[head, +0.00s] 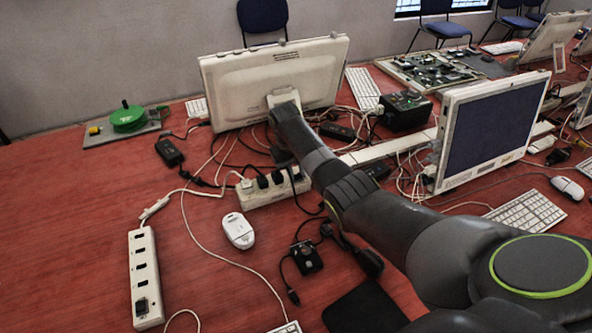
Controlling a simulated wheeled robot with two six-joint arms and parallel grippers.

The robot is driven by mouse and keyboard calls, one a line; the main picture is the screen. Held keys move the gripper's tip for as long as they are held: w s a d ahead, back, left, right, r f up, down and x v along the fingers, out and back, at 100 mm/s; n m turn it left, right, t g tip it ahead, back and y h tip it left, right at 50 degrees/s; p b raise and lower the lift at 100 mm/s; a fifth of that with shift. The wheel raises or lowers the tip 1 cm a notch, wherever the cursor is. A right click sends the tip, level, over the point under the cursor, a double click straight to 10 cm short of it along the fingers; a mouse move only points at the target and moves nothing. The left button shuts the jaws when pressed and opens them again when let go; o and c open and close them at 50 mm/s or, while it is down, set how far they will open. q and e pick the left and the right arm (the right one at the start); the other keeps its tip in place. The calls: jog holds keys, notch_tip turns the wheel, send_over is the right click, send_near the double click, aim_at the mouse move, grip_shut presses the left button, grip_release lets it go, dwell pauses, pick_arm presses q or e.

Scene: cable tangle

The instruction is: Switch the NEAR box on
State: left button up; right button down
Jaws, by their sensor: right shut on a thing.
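My right arm reaches in from the lower right across the table to the back monitor. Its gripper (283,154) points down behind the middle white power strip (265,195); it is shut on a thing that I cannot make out. A small black box with a round knob (307,257) sits in front of that strip. A larger black box (405,110) stands at the back, right of the arm. No label shows which is the NEAR box, and no switch position is readable. My left gripper is not in view.
Loose cables tangle around the middle strip. A white power strip (143,275) lies at the left front, and a white mouse (238,230) lies between. A back monitor (230,90), a right monitor (492,135) and a green reel (128,118) stand around. The left table is mostly clear.

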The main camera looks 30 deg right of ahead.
jog(key=shift+d+r+y+p, duration=0.3)
jog(key=shift+y+p, duration=0.4)
jog(key=shift+p, duration=0.25)
jog(key=shift+d+f+y, duration=0.15)
jog(key=shift+f+y, duration=0.05)
jog(key=shift+y, duration=0.4)
jog(key=shift+f+y, duration=0.1)
jog(key=shift+y, duration=0.5)
jog(key=c, duration=1.5)
grip_release()
jog(key=shift+d, duration=0.1)
jog(key=d+r, duration=0.1)
jog(key=r, duration=0.4)
jog(key=d+r, duration=0.1)
jog(key=r, duration=0.5)
jog(key=d+r, duration=0.1)
jog(key=r, duration=0.5)
jog(key=shift+s+r, duration=0.1)
